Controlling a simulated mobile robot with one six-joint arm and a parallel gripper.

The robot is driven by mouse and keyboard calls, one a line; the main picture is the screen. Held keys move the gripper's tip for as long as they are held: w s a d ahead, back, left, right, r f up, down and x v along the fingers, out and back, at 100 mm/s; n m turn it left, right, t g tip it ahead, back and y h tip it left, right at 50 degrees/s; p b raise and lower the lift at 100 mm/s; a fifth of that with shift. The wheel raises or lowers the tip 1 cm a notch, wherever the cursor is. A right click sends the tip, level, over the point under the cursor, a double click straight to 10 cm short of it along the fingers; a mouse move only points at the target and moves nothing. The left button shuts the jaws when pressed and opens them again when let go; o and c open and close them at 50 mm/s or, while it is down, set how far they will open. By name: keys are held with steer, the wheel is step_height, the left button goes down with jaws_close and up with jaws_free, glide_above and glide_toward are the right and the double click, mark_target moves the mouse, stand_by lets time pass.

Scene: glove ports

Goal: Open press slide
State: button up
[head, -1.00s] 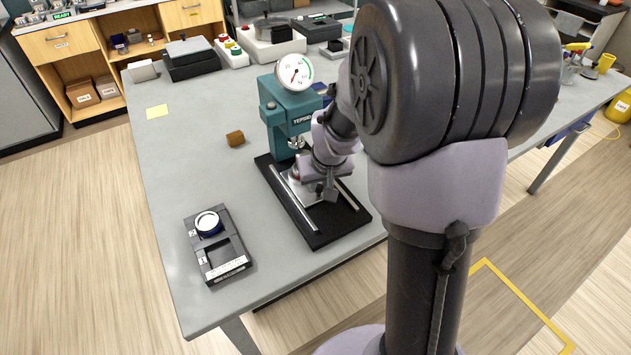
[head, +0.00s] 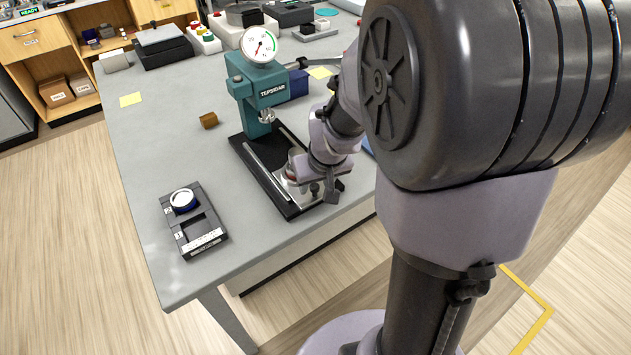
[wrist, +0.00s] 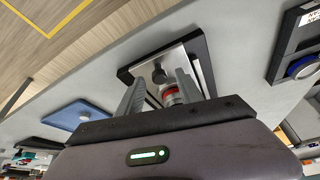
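The teal press (head: 258,85) with a round gauge stands on a black base with two metal rails. Its metal slide plate (head: 308,200) sits at the front end of the base, out from under the press head, with a red and clear round piece (head: 289,174) on it. My gripper (head: 328,190) is low over the plate's front end. In the wrist view, my gripper (wrist: 160,73) has its fingers apart, with a grey knob (wrist: 159,75) on the slide (wrist: 175,55) showing between them and a gap on each side. The red piece (wrist: 171,95) is partly hidden.
A black tray (head: 207,237) with a blue-rimmed round piece lies left of the press. A small brown block (head: 208,120) and a yellow note (head: 131,99) lie on the grey table. A blue flat item (wrist: 78,114) shows in the wrist view. The table's front edge is close to the base.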

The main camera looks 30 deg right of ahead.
steer(key=p+v, duration=0.7)
steer(key=v, duration=1)
steer(key=shift+s, duration=0.25)
steer(key=shift+a+r, duration=0.15)
